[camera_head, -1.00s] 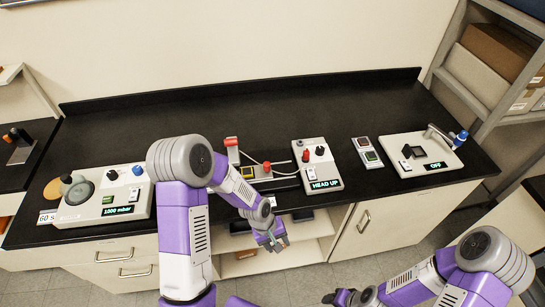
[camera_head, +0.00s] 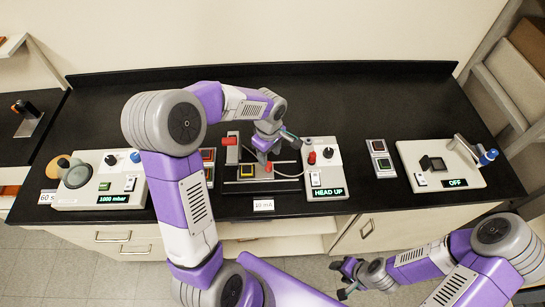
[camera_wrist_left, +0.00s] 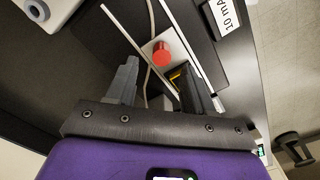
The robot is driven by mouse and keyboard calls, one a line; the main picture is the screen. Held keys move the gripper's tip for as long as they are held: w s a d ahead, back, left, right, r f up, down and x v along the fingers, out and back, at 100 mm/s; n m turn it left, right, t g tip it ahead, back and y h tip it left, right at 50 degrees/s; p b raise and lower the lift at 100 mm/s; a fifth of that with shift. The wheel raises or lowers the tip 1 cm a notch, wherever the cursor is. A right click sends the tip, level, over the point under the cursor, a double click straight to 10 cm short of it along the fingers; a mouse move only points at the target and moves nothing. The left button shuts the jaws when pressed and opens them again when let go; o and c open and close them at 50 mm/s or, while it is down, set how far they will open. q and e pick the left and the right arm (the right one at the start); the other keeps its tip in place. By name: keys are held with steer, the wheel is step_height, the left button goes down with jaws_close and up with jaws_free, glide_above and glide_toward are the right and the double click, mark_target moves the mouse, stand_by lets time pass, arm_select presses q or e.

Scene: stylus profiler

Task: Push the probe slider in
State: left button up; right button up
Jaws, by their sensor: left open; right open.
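The probe stage sits mid-bench, with thin light rails (camera_head: 262,181) on a dark base. A small red knob (camera_head: 268,166) stands between the rails. In the left wrist view the red knob (camera_wrist_left: 162,53) tops a pale block (camera_wrist_left: 155,44) between two rails, ahead of the fingertips and roughly between them. My left gripper (camera_head: 278,150) is open and empty, just above and behind the knob. Its two fingers also show apart in the left wrist view (camera_wrist_left: 158,75). I cannot tell whether they touch anything. My right gripper (camera_head: 338,279) is open and empty, in front of the bench.
A cable loops beside my left gripper. A "10 mA" label (camera_head: 263,205) lies at the front edge.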

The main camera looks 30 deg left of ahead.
mark_target(269, 165)
arm_select(q)
steer(key=f, duration=0.4)
steer(key=shift+s+f, duration=0.1)
steer(key=shift+s, duration=0.15)
steer(key=shift+f, duration=0.55)
steer(key=shift+w, duration=0.1)
jaws_close()
